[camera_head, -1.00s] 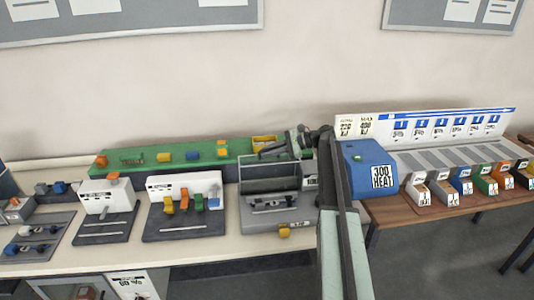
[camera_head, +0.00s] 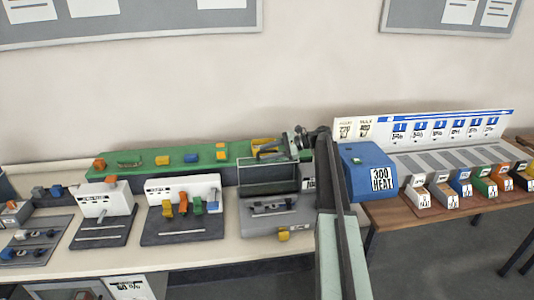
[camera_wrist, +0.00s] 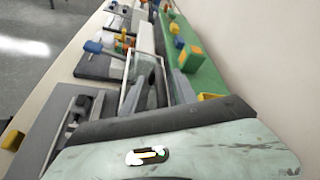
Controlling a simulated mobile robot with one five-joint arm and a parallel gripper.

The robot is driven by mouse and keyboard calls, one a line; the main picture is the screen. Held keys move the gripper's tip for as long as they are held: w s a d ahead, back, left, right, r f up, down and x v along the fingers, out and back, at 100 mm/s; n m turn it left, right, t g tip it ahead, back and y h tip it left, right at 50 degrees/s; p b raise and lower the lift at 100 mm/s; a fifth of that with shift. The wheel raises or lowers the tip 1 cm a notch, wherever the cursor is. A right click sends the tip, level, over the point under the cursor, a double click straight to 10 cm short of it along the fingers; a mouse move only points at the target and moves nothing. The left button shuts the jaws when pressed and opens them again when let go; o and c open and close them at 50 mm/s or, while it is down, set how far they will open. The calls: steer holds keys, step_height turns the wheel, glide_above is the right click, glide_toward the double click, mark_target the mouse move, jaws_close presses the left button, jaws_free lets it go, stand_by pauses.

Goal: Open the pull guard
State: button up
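The pull guard (camera_head: 268,178) is a clear pane in a grey frame, standing upright over a grey station (camera_head: 283,214) on the bench. It looks closed, with its pane in front of the station's back part. It also shows in the wrist view (camera_wrist: 129,80). My gripper (camera_head: 272,148) is just above and behind the guard's top edge, at its right half. In the wrist view, two dark fingers (camera_wrist: 165,88) appear apart, beside the pane, with nothing seen between them. Whether a finger touches the frame cannot be told.
A green shelf (camera_head: 205,153) with small blocks runs behind. White-backed stations (camera_head: 183,190) stand left of the guard. A blue box labelled 300 HEAT (camera_head: 366,172) and a wooden table (camera_head: 400,212) with several bins are at the right. The wall is close behind.

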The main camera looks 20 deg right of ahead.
mark_target(284, 159)
steer(key=shift+s+d+r+p, duration=0.2)
steer(key=shift+d+r+p, duration=0.1)
steer(key=shift+d, duration=0.2)
steer(key=p+v, duration=0.2)
steer(key=v, duration=0.4)
steer(key=shift+s+d, duration=0.2)
steer(key=shift+d, duration=0.15)
steer(key=shift+a, duration=0.1)
